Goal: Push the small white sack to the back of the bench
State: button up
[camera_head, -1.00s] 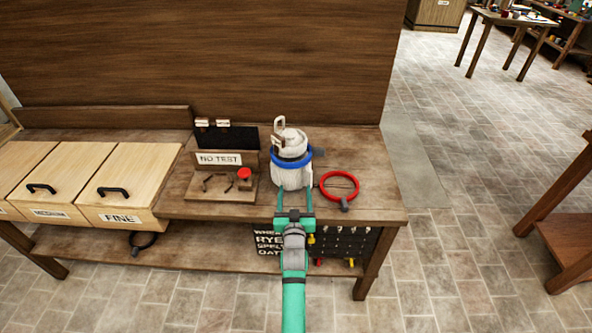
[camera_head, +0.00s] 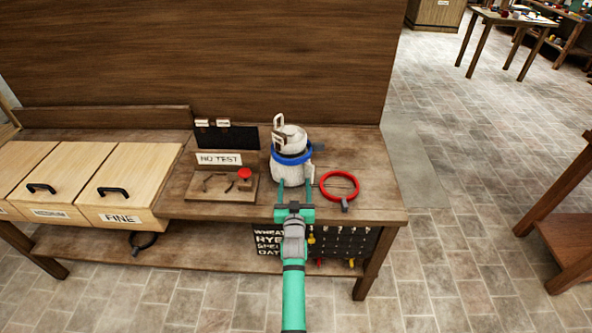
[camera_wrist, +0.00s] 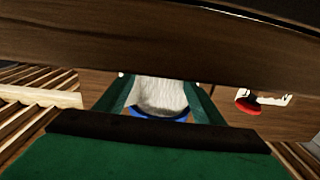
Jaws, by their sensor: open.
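The small white sack (camera_head: 290,174) stands upright on the bench (camera_head: 383,211), with a blue band (camera_head: 290,156) around its upper part and a pale top. My gripper (camera_head: 294,187) is at the front of the sack, low down, with its two green fingers apart and pointing toward the back. The fingertips overlap the sack's lower front; I cannot tell whether they touch it. In the wrist view, the sack (camera_wrist: 160,94) shows between the spread fingers, with part of the blue band below it. The sack's far side is hidden.
A red ring (camera_head: 340,186) lies right of the sack. A stand with a "NO TEST" sign (camera_head: 219,159) and a red button (camera_head: 244,173) is at left, near drawers (camera_head: 125,180). A wooden panel (camera_head: 200,55) rises behind the bench.

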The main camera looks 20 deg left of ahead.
aim_at(295, 179)
jog(key=shift+w+a, duration=0.1)
jog(key=shift+w, duration=0.25)
jog(key=shift+x, duration=2.3)
